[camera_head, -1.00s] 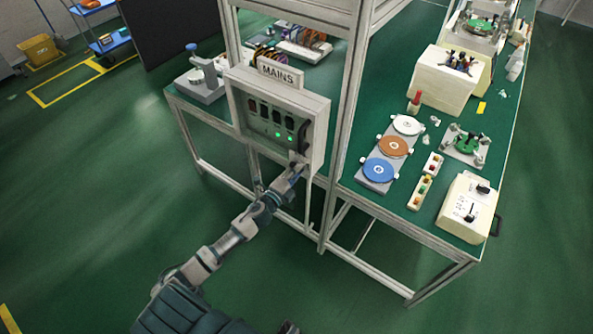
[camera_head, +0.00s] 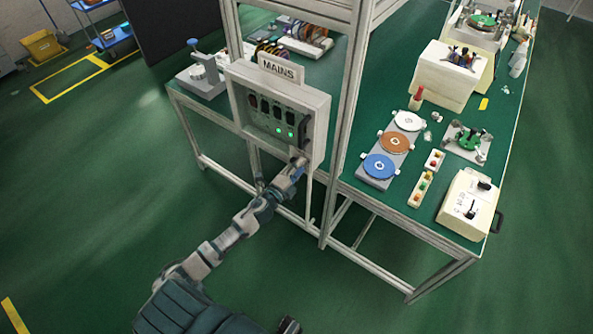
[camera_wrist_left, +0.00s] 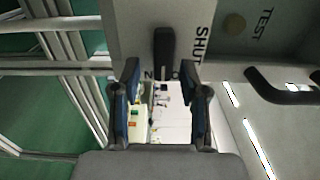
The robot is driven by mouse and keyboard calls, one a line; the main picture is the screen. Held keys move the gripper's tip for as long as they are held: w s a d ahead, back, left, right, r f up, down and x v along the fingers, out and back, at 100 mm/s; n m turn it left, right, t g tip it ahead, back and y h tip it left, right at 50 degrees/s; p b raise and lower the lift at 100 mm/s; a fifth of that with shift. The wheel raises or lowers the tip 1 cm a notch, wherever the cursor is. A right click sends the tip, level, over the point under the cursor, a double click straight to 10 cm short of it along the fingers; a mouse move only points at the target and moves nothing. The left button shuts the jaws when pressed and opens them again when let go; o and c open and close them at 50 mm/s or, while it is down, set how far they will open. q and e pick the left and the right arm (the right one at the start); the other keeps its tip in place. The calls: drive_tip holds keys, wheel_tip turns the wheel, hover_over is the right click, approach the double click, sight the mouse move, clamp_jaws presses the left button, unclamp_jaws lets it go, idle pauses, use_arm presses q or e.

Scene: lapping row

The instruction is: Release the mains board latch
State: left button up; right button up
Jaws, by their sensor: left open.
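The mains board (camera_head: 314,122) is a pale upright panel under a MAINS sign (camera_head: 281,67), fixed to the metal frame. It has dark switches and green lamps. In the left wrist view a dark upright lever (camera_wrist_left: 164,50), which looks like the latch, sticks out beside the word SHUT. My left gripper (camera_wrist_left: 160,98) is open, with one finger to each side of the lever's lower end; I cannot tell whether they touch it. In the head view my left gripper (camera_head: 300,162) is at the board's lower right corner and hides that part.
A dark curved handle (camera_wrist_left: 285,90) and a TEST label are to the right in the wrist view. Frame posts (camera_head: 346,130) stand just right of the board. The green bench (camera_head: 400,215) holds coloured discs and a control box (camera_head: 468,205).

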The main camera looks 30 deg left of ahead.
use_arm(q)
drive_tip(key=s, duration=1.1)
drive_tip(key=shift+s+a, duration=0.35)
drive_tip(key=shift+a, duration=0.1)
drive_tip(key=shift+f, duration=0.1)
